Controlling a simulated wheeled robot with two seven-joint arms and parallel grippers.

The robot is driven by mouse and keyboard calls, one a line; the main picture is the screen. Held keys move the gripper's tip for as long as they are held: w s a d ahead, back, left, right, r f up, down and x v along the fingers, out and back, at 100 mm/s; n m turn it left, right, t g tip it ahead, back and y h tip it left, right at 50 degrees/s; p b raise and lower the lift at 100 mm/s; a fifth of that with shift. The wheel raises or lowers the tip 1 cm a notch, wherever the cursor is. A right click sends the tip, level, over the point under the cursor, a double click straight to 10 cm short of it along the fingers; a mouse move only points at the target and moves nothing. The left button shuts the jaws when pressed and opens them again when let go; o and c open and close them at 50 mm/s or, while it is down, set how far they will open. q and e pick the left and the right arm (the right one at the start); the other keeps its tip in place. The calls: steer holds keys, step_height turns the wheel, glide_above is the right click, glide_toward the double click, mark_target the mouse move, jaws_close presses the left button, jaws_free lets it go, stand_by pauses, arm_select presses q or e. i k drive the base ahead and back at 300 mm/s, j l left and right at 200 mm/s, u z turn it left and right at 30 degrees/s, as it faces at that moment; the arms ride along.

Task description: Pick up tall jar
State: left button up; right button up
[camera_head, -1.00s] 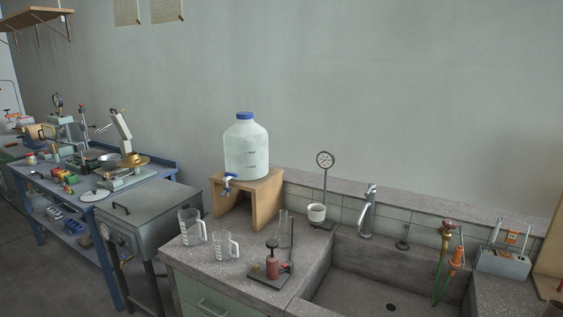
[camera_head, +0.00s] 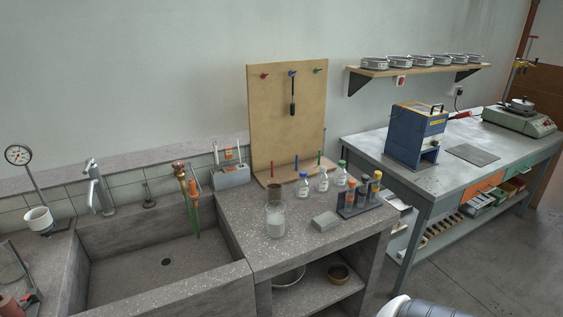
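A clear glass jar (camera_head: 275,220) with pale contents stands upright near the front left of the concrete bench top, right of the sink. A brown cylinder (camera_head: 273,197) stands just behind it. Several small capped bottles, such as the blue-capped one (camera_head: 303,187), stand farther back and to the right. I cannot tell for certain which of these the task calls the tall jar. Neither gripper shows. A white and grey part at the bottom edge appears to be one of my arm links.
A rack of dark tubes (camera_head: 360,196) and a flat grey box (camera_head: 325,221) stand right of the jar. A pegboard (camera_head: 288,120) rises behind. The sink (camera_head: 165,262) lies left. A blue machine (camera_head: 417,135) stands on the right-hand table (camera_head: 395,165). Free bench surface lies in front of the jar.

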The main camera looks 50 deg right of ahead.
mark_target(276, 209)
steer(key=z, duration=1.6)
steer(key=i+j, duration=0.15)
steer(key=i, duration=0.15)
